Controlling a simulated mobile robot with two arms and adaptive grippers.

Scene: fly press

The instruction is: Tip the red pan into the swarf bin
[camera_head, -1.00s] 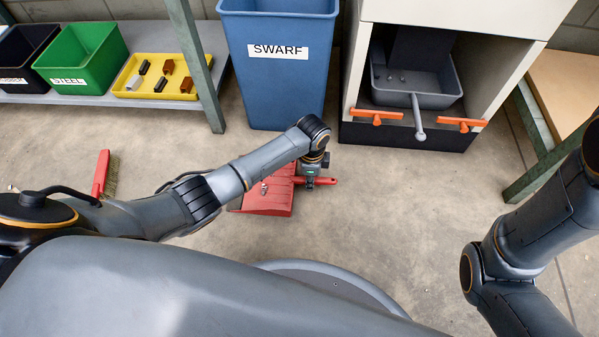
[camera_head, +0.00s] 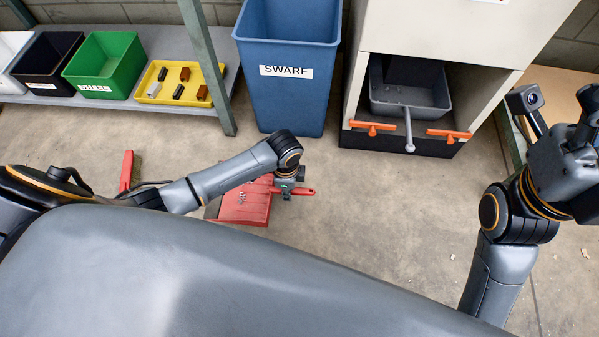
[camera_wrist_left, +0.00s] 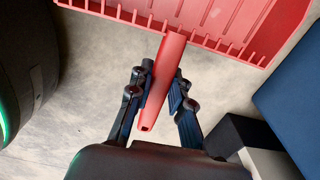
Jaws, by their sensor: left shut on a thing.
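The red pan (camera_head: 240,208) is in front of the swarf bin, with its ribbed edge in the left wrist view (camera_wrist_left: 200,15). Small bits of swarf (camera_head: 243,195) lie in it. My left gripper (camera_head: 286,188) is shut on the pan's red handle (camera_wrist_left: 164,80), with one dark finger on each side of it in the left wrist view (camera_wrist_left: 160,92). I cannot tell how far the pan is above the floor. The blue swarf bin (camera_head: 284,105) stands upright behind it, open at the top. My right gripper (camera_head: 582,125) is at the right edge, partly cut off, its fingers unclear.
A red-handled brush (camera_head: 126,172) is left of the pan. A shelf (camera_head: 150,106) at the back left holds a black bin, a green bin (camera_head: 105,65) and a yellow tray (camera_head: 158,97). A cabinet with a grey drawer pan (camera_head: 410,98) and orange clamps stands right.

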